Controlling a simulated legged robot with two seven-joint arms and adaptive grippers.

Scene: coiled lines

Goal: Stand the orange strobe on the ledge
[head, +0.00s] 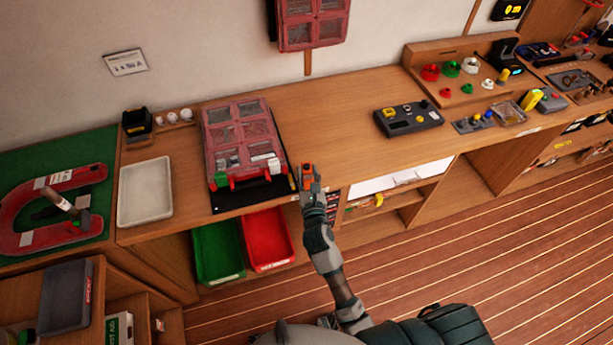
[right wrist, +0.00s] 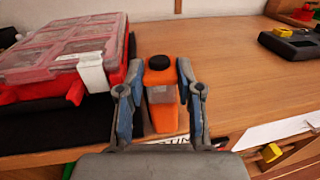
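The orange strobe (right wrist: 161,95) is a small upright orange body with a black round top and a pale band across its front. In the right wrist view it stands between the two fingers of my right gripper (right wrist: 160,72). The fingertips are very close on both sides, but contact is not clear. In the head view the strobe (head: 307,169) shows at the bench's front edge, just beyond my right gripper (head: 308,183). Whether its base touches the bench is hard to tell. My left gripper is not in view. I cannot tell which surface is the ledge.
A red compartment case (head: 238,138) lies on a black mat left of the strobe. A white tray (head: 145,192) is farther left. Green (head: 217,252) and red bins (head: 268,240) sit below. The bench (head: 335,130) is clear behind and right, up to a dark control box (head: 408,119).

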